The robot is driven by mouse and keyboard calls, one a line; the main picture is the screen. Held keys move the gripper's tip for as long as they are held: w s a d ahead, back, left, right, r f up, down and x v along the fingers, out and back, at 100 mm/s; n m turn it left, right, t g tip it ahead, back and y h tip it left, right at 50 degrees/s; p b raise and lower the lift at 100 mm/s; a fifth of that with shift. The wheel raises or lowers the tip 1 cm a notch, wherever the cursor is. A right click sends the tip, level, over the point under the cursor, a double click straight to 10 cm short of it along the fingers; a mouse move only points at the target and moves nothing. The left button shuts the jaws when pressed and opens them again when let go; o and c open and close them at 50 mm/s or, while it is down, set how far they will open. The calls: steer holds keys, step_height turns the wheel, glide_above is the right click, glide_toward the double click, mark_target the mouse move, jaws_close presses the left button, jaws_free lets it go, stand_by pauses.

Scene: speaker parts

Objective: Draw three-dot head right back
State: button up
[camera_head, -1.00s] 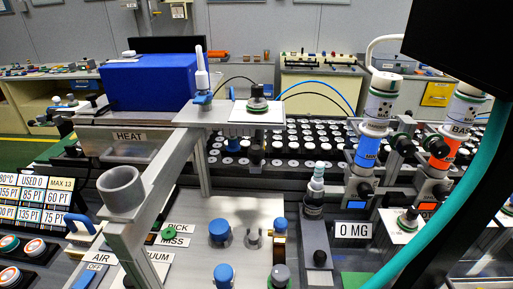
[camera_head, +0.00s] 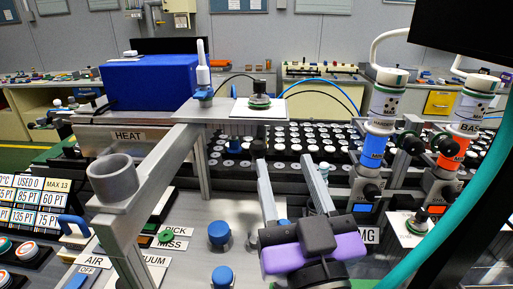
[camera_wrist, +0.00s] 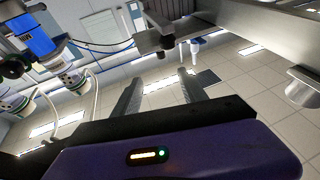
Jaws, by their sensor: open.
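Two upright dispenser heads stand at the right in the head view. One is a white cylinder with dark dots and a blue band (camera_head: 375,146). The other, labelled BASE, has dark dots and an orange band (camera_head: 450,153). The dots are too small for me to count surely. My gripper (camera_head: 285,175) is open and empty, left of the blue-banded head and apart from it, fingers pointing up and away. In the wrist view my gripper (camera_wrist: 160,85) has nothing between its fingers. The blue-banded head (camera_wrist: 36,42) shows there at the upper left, tilted.
A grey frame with a ring holder (camera_head: 112,180) and a shelf with a white plate (camera_head: 259,108) stands left of my gripper. A blue box (camera_head: 152,82) is behind it. Rows of white-topped pieces (camera_head: 310,135) fill the rack behind. A dark screen (camera_head: 465,30) hangs at upper right.

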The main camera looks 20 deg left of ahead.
mark_target(255, 142)
steer(key=w+a+r+g, duration=0.1)
steer(key=w+a+r, duration=0.1)
steer(key=a+r, duration=0.2)
steer(key=f, duration=0.1)
steer(key=f+g+h, duration=0.1)
steer(key=f, duration=0.1)
steer(key=w+f+g, duration=0.1)
steer(key=f, duration=0.1)
steer(key=shift+w+a+f+h, duration=0.1)
steer(key=shift+a+f+h, duration=0.05)
steer(key=shift+a+h, duration=0.15)
steer(key=shift+x, duration=3.8)
steer(key=shift+f, duration=0.15)
jaws_close()
